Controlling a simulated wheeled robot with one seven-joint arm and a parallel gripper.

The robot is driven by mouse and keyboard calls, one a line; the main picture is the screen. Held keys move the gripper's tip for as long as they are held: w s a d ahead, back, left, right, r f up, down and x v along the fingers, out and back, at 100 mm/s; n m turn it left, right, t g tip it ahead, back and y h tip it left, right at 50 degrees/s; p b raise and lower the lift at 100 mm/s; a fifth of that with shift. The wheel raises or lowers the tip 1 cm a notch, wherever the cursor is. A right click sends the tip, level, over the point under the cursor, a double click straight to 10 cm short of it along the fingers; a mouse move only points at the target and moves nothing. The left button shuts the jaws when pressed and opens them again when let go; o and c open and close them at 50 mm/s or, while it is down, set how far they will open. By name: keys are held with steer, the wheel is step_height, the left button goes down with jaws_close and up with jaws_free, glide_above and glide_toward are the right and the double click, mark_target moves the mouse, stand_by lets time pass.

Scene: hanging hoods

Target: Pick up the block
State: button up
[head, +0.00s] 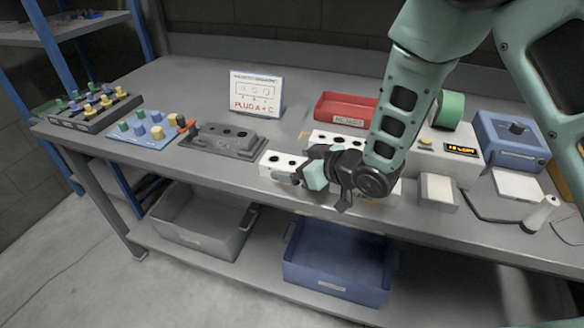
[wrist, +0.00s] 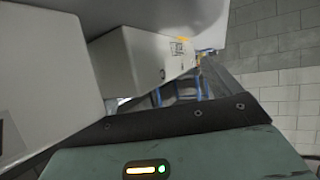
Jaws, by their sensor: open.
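Several block-like things are in the head view, and I cannot tell which one the task means. A white block with dark round holes (head: 270,165) lies near the bench's front edge, partly hidden by my gripper. A second white holed block (head: 322,136) lies just behind it. A plain pale block (head: 437,190) stands to the right, apart from my gripper. My gripper (head: 292,178) is open, low over the front holed block and pointing left; contact cannot be told. In the wrist view, a large pale block-shaped body (wrist: 145,55) is close by.
On the bench (head: 210,92) stand a grey fixture (head: 222,142), a blue tray of pegs (head: 150,130), a dark peg rack (head: 90,108), a "PLUG A+C" sign (head: 256,93), a red bin (head: 345,108) and a blue box (head: 510,138). Two bins sit below.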

steer(key=c, duration=1.8)
